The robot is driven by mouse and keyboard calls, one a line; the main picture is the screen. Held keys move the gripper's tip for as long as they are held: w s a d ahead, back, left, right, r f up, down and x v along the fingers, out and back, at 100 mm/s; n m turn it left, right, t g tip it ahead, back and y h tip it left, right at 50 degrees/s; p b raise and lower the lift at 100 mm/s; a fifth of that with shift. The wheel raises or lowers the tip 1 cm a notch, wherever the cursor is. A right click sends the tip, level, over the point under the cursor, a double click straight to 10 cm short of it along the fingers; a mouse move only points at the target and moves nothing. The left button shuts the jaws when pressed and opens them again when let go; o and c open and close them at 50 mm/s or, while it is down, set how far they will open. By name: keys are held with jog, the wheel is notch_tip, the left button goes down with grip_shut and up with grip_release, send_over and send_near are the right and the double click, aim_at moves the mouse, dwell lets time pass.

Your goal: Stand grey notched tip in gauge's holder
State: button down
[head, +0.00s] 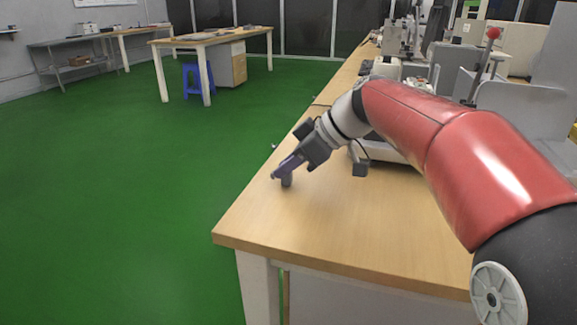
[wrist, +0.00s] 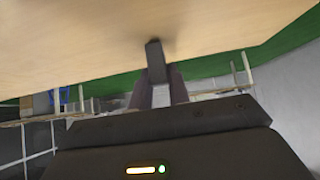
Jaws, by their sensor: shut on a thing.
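My gripper (head: 283,171) is over the near left part of the wooden table, its fingers pointing down and left. It is shut on the grey notched tip (head: 287,182), a small dark grey piece hanging just below the fingers. In the wrist view the tip (wrist: 155,58) stands out between the two fingers (wrist: 158,88) against the table top. Its notch is too small to make out. Whether it touches the table, I cannot tell. A pale device base (head: 384,151) stands behind my arm, largely hidden; I cannot tell whether it is the gauge, and no holder shows clearly.
The wooden table (head: 330,220) is bare at its near left corner, with green floor beyond its left edge. A small dark grey block (head: 360,161) with a black cable is right of my gripper. Several machines crowd the table's far end.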

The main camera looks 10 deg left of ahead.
jog(key=shift+f, duration=0.2)
jog(key=c, duration=1.3)
grip_release()
jog(key=shift+c, duration=0.2)
jog(key=shift+r, duration=0.1)
